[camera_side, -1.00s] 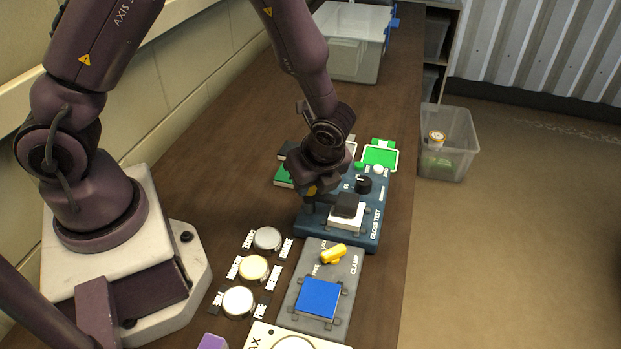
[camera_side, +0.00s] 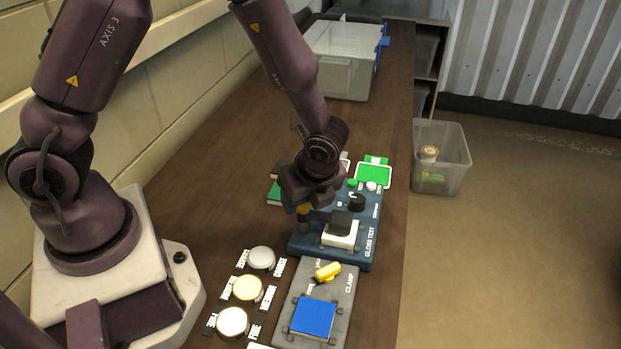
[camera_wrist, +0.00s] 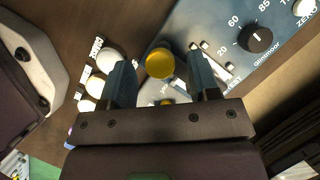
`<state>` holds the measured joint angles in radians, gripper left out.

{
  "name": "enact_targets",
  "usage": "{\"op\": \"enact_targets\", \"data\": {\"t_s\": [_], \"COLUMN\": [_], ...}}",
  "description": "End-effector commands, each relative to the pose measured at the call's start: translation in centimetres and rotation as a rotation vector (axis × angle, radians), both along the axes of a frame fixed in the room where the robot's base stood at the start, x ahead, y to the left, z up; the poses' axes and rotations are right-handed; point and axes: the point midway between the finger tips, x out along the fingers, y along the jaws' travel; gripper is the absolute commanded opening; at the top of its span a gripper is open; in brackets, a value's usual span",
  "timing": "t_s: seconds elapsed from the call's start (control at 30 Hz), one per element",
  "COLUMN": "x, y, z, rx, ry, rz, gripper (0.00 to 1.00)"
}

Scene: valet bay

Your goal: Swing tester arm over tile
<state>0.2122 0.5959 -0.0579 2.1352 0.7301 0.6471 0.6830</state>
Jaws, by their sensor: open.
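The blue-grey gloss tester (camera_side: 365,262) sits on the bench in the side view. Its dark arm and head (camera_side: 339,219) reach right, over a white block (camera_side: 340,236). A yellow knob (camera_side: 304,210) shows at the arm's left end; it also shows in the wrist view (camera_wrist: 160,63). My gripper (camera_side: 305,213) is open at the tester's left side, pointing down. In the wrist view my gripper (camera_wrist: 161,80) has its fingers on either side of the knob, with gaps. A blue tile (camera_side: 313,316) lies on the clamp plate (camera_side: 343,293) in front. Contact cannot be judged.
A yellow clamp handle (camera_side: 327,271) stands on the clamp plate. Several round pale discs (camera_side: 247,287) lie to its left. A clear bin (camera_side: 345,62) stands farther back, and another bin (camera_side: 440,158) is right of the bench.

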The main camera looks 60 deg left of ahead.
Motion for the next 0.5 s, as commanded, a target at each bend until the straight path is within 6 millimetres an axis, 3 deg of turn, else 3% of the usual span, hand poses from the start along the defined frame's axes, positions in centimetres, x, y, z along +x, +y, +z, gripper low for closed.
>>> {"op": "enact_targets", "data": {"t_s": [0.3,0.5], "x": [0.1,0.0], "y": [-2.6,-4.0], "z": [6.4,9.6], "rx": [-0.003,-0.002], "ry": [-0.007,-0.005], "rz": [-0.002,-0.003], "gripper": [0.56,0.56]}}
